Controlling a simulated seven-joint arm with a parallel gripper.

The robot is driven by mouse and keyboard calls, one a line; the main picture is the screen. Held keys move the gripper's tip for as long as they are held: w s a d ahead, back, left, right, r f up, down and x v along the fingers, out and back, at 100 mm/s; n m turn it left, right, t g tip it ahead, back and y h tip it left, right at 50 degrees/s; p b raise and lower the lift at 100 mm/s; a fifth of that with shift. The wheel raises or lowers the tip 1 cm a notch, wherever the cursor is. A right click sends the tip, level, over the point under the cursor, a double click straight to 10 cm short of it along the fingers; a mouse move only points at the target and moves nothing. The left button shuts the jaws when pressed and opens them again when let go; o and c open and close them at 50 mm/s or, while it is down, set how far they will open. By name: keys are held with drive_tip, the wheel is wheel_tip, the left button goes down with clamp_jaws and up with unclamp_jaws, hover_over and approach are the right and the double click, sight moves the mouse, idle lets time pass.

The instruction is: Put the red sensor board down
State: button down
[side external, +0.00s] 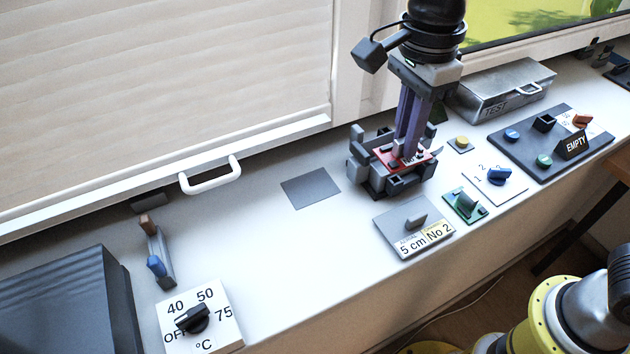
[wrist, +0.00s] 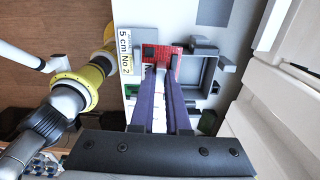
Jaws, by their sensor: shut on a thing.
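The red sensor board (side external: 391,160) is at the dark grey holder (side external: 358,150), which has upright posts. My gripper (side external: 406,152) points down with its purple fingers shut on the board. In the wrist view the red board (wrist: 165,54) shows at the tips of my gripper (wrist: 159,74), beside and partly over the open grey frame of the holder (wrist: 207,52). I cannot tell whether the board rests on the holder or hangs just above it. The fingers hide part of the board.
A flat dark grey square (side external: 311,188) lies left of the holder, with clear sill around it. A grey plate marked "5 cm No 2" (side external: 400,216) and a green board (side external: 465,206) lie in front. A metal TEST box (side external: 505,90) and a dark panel (side external: 550,145) stand right.

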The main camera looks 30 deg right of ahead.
drive_tip(key=shift+s+a+n, duration=0.2)
drive_tip(key=shift+a+n, duration=0.1)
drive_tip(key=shift+a, duration=0.6)
drive_tip(key=w+a+f, duration=0.3)
drive_tip(key=w+a, duration=0.1)
drive_tip(key=w, duration=0.2)
hover_over(310, 188)
drive_tip(key=f, duration=0.5)
drive_tip(key=shift+s+d+f, duration=0.25)
drive_tip(key=shift+s+f, duration=0.05)
drive_tip(key=shift+w+a+f, duration=0.1)
drive_tip(key=shift+w+f, duration=0.05)
drive_tip(key=shift+f, duration=0.1)
drive_tip(key=shift+w+a+f, duration=0.1)
drive_tip(key=shift+w+f, duration=0.05)
drive_tip(key=shift+f, duration=1.55)
drive_tip(key=shift+f, duration=0.2)
drive_tip(key=c, duration=0.9)
unclamp_jaws()
